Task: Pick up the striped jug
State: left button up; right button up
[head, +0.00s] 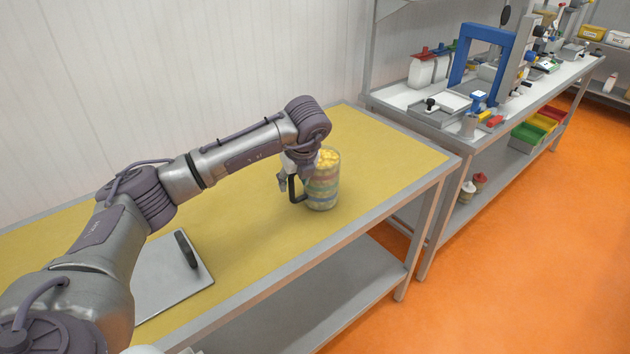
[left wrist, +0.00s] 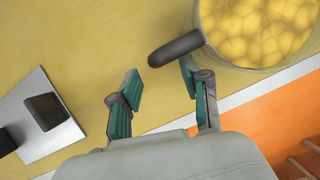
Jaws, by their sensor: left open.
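The striped jug (head: 323,182) stands upright on the yellow-topped table (head: 400,150), with yellow contents at its top and a dark handle (head: 293,188) on its left side. In the left wrist view the jug (left wrist: 255,30) is at the upper right, and its dark handle (left wrist: 176,48) points left. My left gripper (head: 286,178) is at the handle side of the jug. In the left wrist view my left gripper (left wrist: 160,85) is open, with the handle's end just beyond the gap between its teal-padded fingers. The right finger overlaps the handle's edge; I cannot tell whether they touch. My right gripper is not in view.
A grey plate with a black handle (head: 188,250) lies on the table at the left, below my arm. A second bench (head: 420,100) with a blue frame (head: 482,50) and several tools stands at the back right. The table's right part is clear.

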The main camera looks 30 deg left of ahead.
aim_at(293, 187)
pick_arm(q)
jog(key=p+x, duration=0.1)
jog(key=x, duration=0.4)
jog(key=shift+w+a+f, duration=0.1)
jog(key=shift+f, duration=0.3)
jog(key=shift+c, duration=0.4)
grip_shut()
jog(key=shift+r, duration=0.1)
